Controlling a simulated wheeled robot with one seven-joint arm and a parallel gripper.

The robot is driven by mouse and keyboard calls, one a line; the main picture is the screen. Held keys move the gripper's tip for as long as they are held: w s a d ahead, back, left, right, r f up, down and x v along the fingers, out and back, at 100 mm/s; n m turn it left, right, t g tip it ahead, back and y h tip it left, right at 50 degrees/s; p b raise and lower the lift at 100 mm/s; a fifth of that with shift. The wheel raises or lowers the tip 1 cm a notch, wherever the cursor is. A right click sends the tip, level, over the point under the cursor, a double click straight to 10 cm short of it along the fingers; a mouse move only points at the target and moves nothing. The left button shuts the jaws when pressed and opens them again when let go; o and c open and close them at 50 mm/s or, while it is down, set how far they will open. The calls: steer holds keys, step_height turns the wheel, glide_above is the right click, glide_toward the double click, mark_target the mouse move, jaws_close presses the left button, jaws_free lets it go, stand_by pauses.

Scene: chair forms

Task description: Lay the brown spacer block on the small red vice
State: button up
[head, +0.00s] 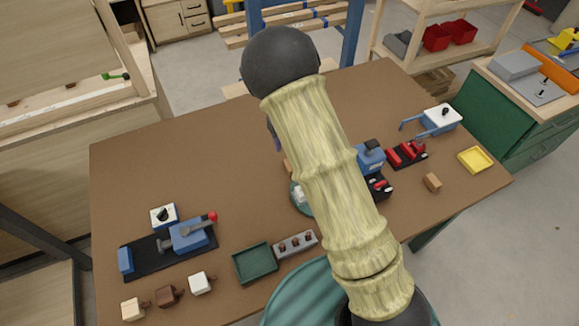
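The small red vice (406,153) sits on a dark base on the right part of the brown table. A small brown block (432,183), which looks like the spacer block, lies on the table just below and right of the vice, apart from it. Nothing visible lies on the vice. My arm crosses the middle of the view and ends in a dark rounded joint at the top. My gripper does not show; it is out of view or hidden behind the arm.
A blue device (370,158) stands left of the red vice, partly behind my arm. A white box with blue handles (441,118) and a yellow tray (475,160) are nearby. A larger blue vice (188,237), a green tray (255,263) and small blocks occupy the left front.

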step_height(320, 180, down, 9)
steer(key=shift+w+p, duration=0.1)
steer(key=shift+p, duration=0.5)
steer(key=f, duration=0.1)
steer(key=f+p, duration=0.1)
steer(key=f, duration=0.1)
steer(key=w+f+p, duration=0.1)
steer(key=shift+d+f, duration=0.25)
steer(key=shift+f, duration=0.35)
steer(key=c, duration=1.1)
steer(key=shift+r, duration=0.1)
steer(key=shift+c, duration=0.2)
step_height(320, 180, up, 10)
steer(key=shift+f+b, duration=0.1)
steer(key=shift+b, duration=1)
